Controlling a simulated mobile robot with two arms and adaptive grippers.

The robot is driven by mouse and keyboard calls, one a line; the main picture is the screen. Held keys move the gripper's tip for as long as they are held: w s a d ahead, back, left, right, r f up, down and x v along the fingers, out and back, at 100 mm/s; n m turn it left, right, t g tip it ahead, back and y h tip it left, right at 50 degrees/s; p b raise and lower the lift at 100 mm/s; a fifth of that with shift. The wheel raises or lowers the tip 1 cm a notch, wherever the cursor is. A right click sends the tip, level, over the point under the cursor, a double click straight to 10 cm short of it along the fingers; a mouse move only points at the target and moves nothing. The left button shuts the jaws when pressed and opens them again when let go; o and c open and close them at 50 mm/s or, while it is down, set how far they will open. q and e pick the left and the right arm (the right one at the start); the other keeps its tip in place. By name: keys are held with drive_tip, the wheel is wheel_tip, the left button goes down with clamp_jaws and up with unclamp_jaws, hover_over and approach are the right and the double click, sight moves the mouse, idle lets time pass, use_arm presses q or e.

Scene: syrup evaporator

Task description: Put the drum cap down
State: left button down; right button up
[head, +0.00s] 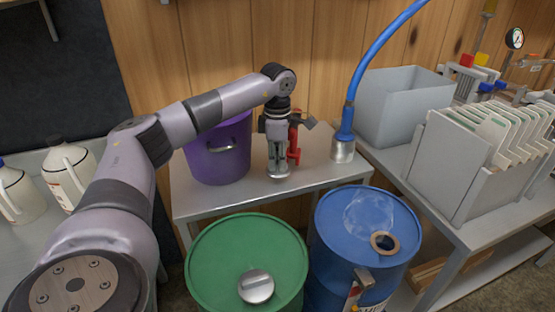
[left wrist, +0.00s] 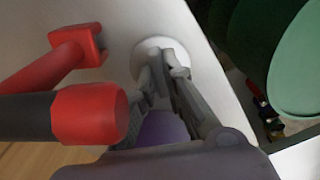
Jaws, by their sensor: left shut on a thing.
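My left gripper (head: 278,172) is above the white table (head: 320,176), pointing down. It is shut on the drum cap (head: 277,178), a pale round metal piece at its fingertips. In the left wrist view the cap (left wrist: 150,48) shows as a pale disc at the fingertips of the gripper (left wrist: 163,72). The cap is close to the tabletop; I cannot tell whether it touches. The blue drum (head: 345,225) has an open hole with a brownish ring (head: 384,242). My right gripper is not in view.
A red tool (head: 294,148) stands right beside the gripper, and a purple bucket (head: 216,160) left of it. A blue hose with a metal end (head: 343,150) is to the right. The green drum (head: 225,255) in front carries its own silver cap (head: 255,286). Free tabletop lies in front.

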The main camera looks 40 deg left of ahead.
sight(277, 163)
use_arm(q)
drive_tip(key=shift+s+f, duration=0.1)
drive_tip(key=shift+f, duration=0.25)
drive_tip(key=c, duration=1.7)
unclamp_jaws()
drive_tip(key=shift+r, duration=0.45)
wheel_tip(277, 163, up, 12)
drive_tip(key=shift+r+p, duration=0.15)
drive_tip(key=shift+p, duration=0.85)
use_arm(e)
drive_tip(key=s+f, duration=0.3)
drive_tip(key=f, duration=0.2)
drive_tip(key=shift+s+d+f+g, duration=0.25)
drive_tip(key=shift+s+f+g, duration=0.05)
drive_tip(key=shift+f, duration=0.1)
